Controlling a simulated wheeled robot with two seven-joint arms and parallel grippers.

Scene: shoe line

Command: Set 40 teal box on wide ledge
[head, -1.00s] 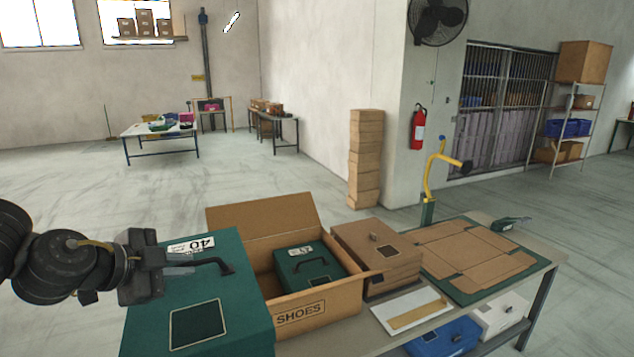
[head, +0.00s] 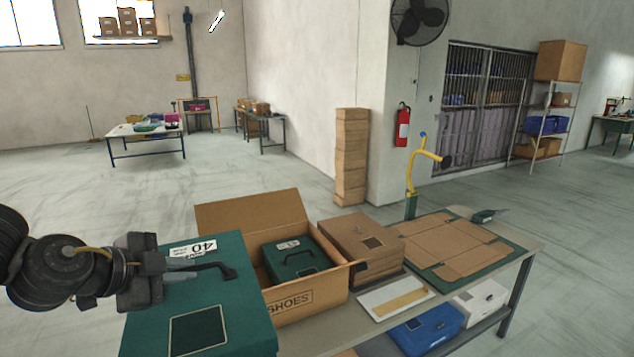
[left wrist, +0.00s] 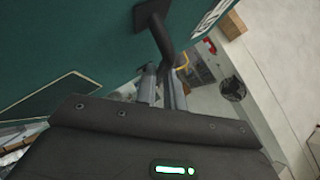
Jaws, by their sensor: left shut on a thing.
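The large teal box marked 40 (head: 245,318) is at the lower left of the head view, in front of the workbench. My left gripper (head: 190,272) is shut on its black handle (head: 222,269). In the left wrist view the teal box (left wrist: 65,40) fills the upper left, and the handle (left wrist: 160,35) runs down to the gripper fingers (left wrist: 161,88). The underside of the box is hidden. A wall ledge (head: 130,40) with several brown boxes is high at the far left; I cannot tell if it is the wide ledge. My right gripper is not in view.
An open SHOES carton (head: 310,297) holding a smaller teal box (head: 293,262) stands on the workbench (head: 420,310), beside a brown box (head: 362,240). A flat carton on a green mat (head: 515,262) lies at right. Open floor (head: 240,180) stretches behind the bench.

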